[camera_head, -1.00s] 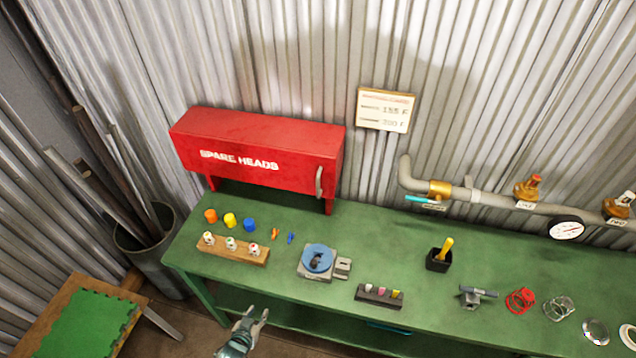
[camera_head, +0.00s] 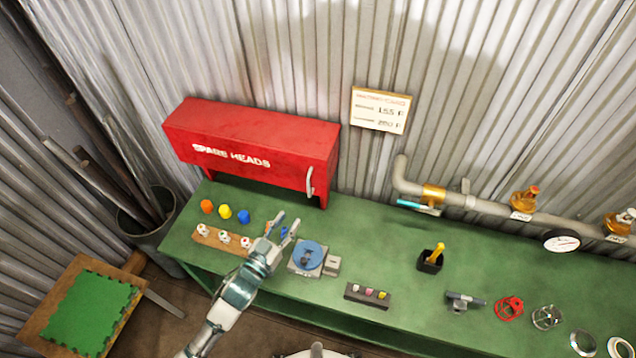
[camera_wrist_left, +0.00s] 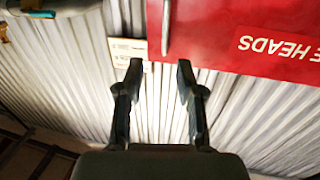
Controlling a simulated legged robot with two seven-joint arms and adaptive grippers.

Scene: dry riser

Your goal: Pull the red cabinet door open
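The red cabinet (camera_head: 250,150) marked "SPARE HEADS" stands on short legs at the back left of the green bench. Its door looks shut, with a pale upright handle (camera_head: 310,182) near the right end. My left gripper (camera_head: 284,230) is open and empty, over the bench in front of the cabinet and below the handle, apart from both. In the left wrist view the two fingers (camera_wrist_left: 158,66) are spread, with the red door (camera_wrist_left: 240,35) and its handle (camera_wrist_left: 165,28) beyond them. My right gripper is not in view.
The green bench (camera_head: 400,270) holds a wooden block with sprinkler heads (camera_head: 222,240), coloured caps (camera_head: 225,211), a blue round device (camera_head: 308,255) and a small dark rack (camera_head: 368,296). A pipe with valves (camera_head: 480,204) runs along the wall at right. A bin of rods (camera_head: 150,235) stands left.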

